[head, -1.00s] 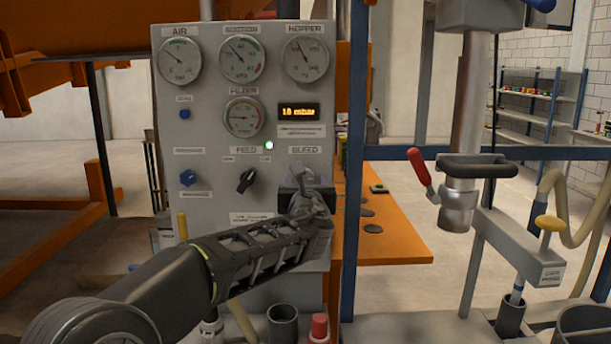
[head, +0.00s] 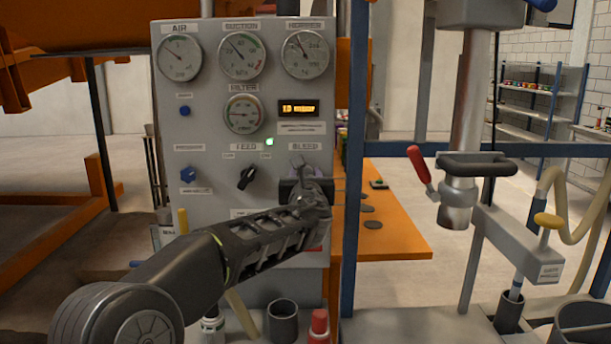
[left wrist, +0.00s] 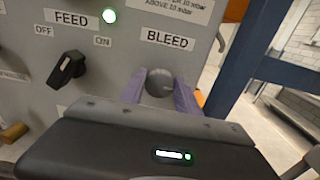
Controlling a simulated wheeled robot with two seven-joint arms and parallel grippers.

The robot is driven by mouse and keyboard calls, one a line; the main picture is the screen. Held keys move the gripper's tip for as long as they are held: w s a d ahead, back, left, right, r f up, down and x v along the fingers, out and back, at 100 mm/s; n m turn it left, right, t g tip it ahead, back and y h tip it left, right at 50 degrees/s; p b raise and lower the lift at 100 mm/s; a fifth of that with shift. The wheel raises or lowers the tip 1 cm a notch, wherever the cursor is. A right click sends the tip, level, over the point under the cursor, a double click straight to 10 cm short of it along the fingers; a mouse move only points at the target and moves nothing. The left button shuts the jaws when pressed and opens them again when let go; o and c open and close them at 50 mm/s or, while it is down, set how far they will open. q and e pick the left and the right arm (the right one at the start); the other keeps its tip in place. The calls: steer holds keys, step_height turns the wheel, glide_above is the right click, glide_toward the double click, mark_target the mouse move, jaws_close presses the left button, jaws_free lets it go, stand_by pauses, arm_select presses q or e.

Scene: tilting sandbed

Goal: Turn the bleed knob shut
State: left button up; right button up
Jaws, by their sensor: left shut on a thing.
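The bleed knob (left wrist: 158,82) is a round grey knob under the BLEED label on the grey control panel (head: 215,215). My left gripper (left wrist: 160,92) is at the panel with its two purple fingers on either side of the knob, shut on it. In the head view my left gripper (head: 303,172) and wrist cover most of the knob. The knob's turn position cannot be read. My right gripper is not in view.
The black feed knob (head: 247,178) is to the left of the bleed knob. A blue regulator knob (head: 188,176) is further left. Gauges and a lit display (head: 299,108) are above. A blue post (head: 354,200) stands close on the right.

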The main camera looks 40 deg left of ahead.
arm_select(q)
jaws_close()
steer(key=shift+s+a+f+n+b, duration=0.1)
steer(key=shift+f+n+b, duration=0.05)
steer(key=shift+n+b, duration=4.3)
steer(key=shift+a+f+n+b, duration=0.1)
steer(key=shift+f+n+b, duration=0.05)
steer(key=shift+n+b, duration=4.3)
steer(key=shift+n, duration=0.3)
